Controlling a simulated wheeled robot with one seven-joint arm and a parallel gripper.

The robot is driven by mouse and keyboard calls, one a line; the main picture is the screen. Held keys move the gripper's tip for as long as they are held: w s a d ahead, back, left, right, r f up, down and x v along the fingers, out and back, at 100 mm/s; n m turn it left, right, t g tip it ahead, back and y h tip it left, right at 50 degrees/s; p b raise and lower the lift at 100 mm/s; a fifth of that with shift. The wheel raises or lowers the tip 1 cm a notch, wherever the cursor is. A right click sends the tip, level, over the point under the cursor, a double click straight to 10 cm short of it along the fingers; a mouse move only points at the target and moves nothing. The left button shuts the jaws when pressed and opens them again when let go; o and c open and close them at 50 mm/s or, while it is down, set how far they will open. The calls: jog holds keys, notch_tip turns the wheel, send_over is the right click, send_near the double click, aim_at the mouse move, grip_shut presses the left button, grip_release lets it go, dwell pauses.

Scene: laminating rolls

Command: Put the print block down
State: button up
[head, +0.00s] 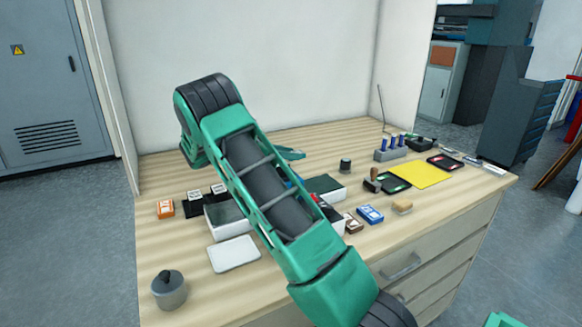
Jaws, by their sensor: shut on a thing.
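My own green and black arm crosses the middle of the head view and covers part of the table. My gripper's fingers do not show; they are hidden behind the arm. A small green piece (291,153) shows just right of the arm; I cannot tell what it belongs to. I cannot make out a print block in a grip. Small blocks lie on the wooden table (330,147): a light wooden one (402,207), a brown one (352,223) and a blue and white one (370,214) at the front right.
A lidded grey pot (169,290) and a white plate (234,254) are at the front left. An orange box (165,209) stands behind them. A wooden-handled stamp (373,179), a yellow sheet (428,174) and a rack of blue-topped items (390,150) are at the right.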

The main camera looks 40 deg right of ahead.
jog(key=shift+s+d+f, duration=0.2)
jog(key=shift+d+f, duration=0.4)
jog(key=shift+d, duration=0.05)
jog(key=shift+f, duration=1.75)
jog(key=shift+a+f, duration=0.1)
jog(key=shift+f, duration=0.3)
